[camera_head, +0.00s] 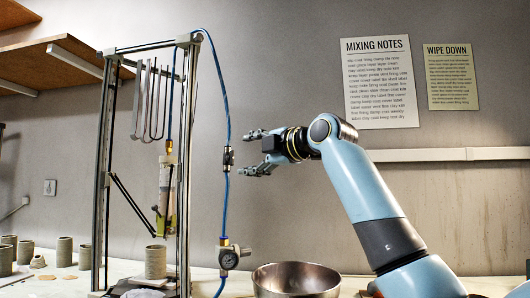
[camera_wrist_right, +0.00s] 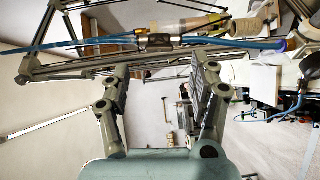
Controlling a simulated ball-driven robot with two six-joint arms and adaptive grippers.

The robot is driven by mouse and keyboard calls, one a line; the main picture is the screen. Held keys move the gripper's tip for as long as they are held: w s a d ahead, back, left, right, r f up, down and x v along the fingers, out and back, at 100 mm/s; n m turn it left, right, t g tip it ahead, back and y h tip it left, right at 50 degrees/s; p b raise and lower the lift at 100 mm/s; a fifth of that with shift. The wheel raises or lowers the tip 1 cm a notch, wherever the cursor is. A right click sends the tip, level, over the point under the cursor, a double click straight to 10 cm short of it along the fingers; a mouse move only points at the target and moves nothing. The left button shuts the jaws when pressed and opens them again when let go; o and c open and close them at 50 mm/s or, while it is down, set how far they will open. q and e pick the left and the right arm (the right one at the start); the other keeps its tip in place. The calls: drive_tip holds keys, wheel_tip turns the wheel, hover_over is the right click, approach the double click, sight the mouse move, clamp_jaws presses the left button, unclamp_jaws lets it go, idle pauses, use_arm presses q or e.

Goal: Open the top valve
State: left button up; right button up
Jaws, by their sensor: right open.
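The top valve (camera_head: 228,158) is a small dark inline fitting on the vertical blue hose (camera_head: 225,110), beside the frame of the clay printer. My right gripper (camera_head: 245,153) is open and empty, just right of the valve, with its fingers pointing left, one above and one below the valve's height. In the right wrist view the valve (camera_wrist_right: 156,42) lies across the picture beyond the open fingertips (camera_wrist_right: 162,72), roughly between them, with the hose running out to both sides. No contact shows. My left gripper is not in view.
A regulator with a gauge (camera_head: 229,258) sits lower on the same hose. The printer frame (camera_head: 104,170) stands to the left, with a clay cylinder (camera_head: 155,262) inside it. A metal bowl (camera_head: 296,280) is below my right arm. Several clay pots (camera_head: 64,251) stand at the far left.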

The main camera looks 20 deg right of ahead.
drive_tip(key=v, duration=0.6)
drive_tip(key=shift+f, duration=0.1)
